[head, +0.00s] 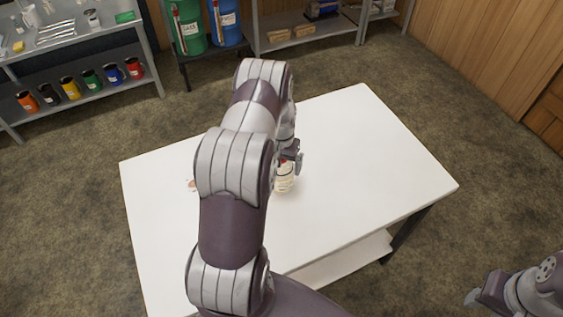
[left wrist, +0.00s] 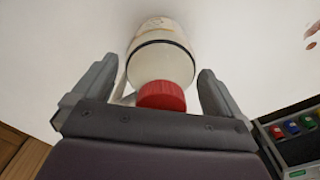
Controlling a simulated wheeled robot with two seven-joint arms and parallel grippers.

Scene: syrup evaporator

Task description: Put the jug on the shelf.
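The jug (head: 284,184) is pale, with a label, and stands on the white table. My left gripper (head: 291,160) is over its top, partly hiding it in the head view. In the left wrist view the jug (left wrist: 160,55) shows its red cap (left wrist: 162,95) between the fingers of my left gripper (left wrist: 160,85). The fingers are open, with a gap visible on each side of the jug. My right gripper (head: 474,297) is at the lower right, away from the table; its finger opening is unclear. Shelving (head: 80,110) with several coloured mugs stands at the back left.
The white table (head: 385,150) is mostly clear, with a small reddish mark (head: 192,184) at left. It has a lower shelf (head: 340,262). Another rack (head: 335,28) holding boxes stands at the back, beside green (head: 187,28) and blue (head: 224,22) containers. Open floor surrounds the table.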

